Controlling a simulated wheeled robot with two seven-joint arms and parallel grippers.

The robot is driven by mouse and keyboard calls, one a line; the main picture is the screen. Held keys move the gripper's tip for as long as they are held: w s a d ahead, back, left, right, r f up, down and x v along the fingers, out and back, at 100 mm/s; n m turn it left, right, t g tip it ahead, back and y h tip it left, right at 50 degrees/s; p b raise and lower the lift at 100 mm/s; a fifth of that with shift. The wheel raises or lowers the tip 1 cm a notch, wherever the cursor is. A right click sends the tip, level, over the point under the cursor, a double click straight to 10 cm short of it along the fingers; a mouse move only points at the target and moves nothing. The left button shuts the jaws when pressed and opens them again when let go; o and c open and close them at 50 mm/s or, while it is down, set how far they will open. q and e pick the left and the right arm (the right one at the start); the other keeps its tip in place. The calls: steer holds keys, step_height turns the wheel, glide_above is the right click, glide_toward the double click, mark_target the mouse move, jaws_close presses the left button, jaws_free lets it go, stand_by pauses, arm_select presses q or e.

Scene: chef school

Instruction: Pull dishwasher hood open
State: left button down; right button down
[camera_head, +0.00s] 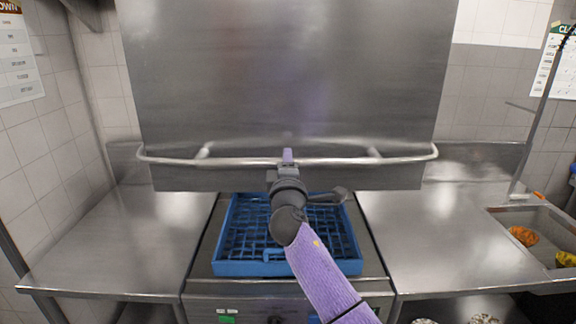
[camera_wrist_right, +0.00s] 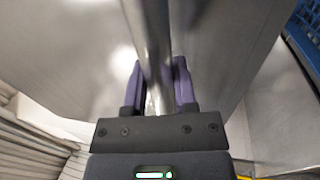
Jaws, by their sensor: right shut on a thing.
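The dishwasher hood (camera_head: 290,70) is a large steel box in the upper middle of the head view. It stands raised, with a gap between its lower edge and the dishwasher below. A long bar handle (camera_head: 235,162) runs across its front near the bottom. My right gripper (camera_head: 288,156) is shut on the middle of this handle. In the right wrist view the handle (camera_wrist_right: 148,40) passes between the two purple fingers (camera_wrist_right: 158,85). My left gripper is not in view.
A blue dish rack (camera_head: 290,268) sits in the dishwasher under the hood. Steel counters flank it on the left (camera_head: 110,245) and right (camera_head: 430,235). A sink (camera_head: 535,218) with orange and yellow items is at the right. Tiled walls stand behind.

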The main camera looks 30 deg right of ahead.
steer(key=shift+r, duration=0.15)
steer(key=shift+c, duration=2.2)
jaws_free()
steer(key=v, duration=1)
steer(key=shift+b, duration=0.4)
